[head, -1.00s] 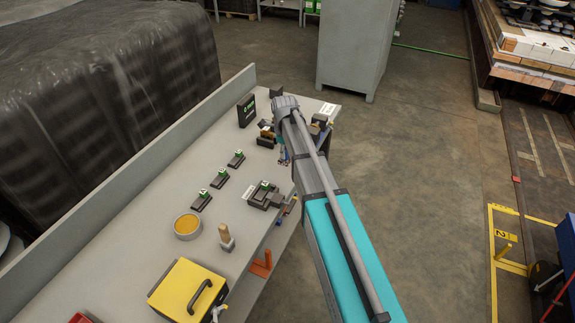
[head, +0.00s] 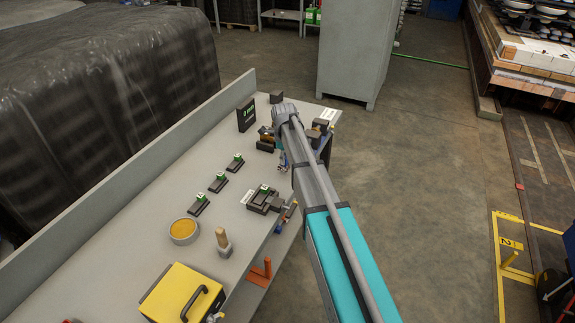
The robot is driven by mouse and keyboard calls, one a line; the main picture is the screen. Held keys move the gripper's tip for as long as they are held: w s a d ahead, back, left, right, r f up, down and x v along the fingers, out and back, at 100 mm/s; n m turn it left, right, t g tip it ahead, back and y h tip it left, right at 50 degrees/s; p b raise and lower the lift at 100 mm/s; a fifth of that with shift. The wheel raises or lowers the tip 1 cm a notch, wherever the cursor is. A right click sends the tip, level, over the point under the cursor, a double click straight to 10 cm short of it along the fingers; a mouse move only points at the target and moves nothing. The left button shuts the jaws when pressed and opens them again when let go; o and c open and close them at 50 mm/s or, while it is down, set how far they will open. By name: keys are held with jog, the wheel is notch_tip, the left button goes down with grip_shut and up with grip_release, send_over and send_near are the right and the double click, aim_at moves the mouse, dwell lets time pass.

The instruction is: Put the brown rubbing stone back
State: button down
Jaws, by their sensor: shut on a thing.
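My arm reaches over the grey workbench (head: 120,250) from the lower right. Its wrist end is above the bench's far part, and it hides my gripper's fingers and whatever is between them. A small brown block (head: 268,137) with dark parts below it shows just left of the wrist. I cannot tell whether it is the brown rubbing stone or whether my gripper touches it.
A dark fixture (head: 262,200) sits near the bench's right edge. A round amber dish (head: 184,230), a wooden-handled tool (head: 222,241) and a yellow box (head: 182,295) stand nearer. A black sign (head: 246,114) stands at the back. A grey cabinet (head: 360,50) stands beyond; floor right is open.

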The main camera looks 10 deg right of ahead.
jog(key=shift+w+f+b, duration=0.35)
jog(key=shift+f+b, duration=0.1)
jog(key=shift+f, duration=0.05)
jog(key=shift+f+b, duration=0.35)
jog(key=shift+b, duration=0.05)
jog(key=shift+f+b, duration=1.1)
jog(key=shift+f, duration=0.05)
jog(key=shift+f, duration=0.1)
jog(key=shift+c, duration=2.2)
grip_release()
notch_tip(320, 180, up, 12)
jog(key=p, duration=1.2)
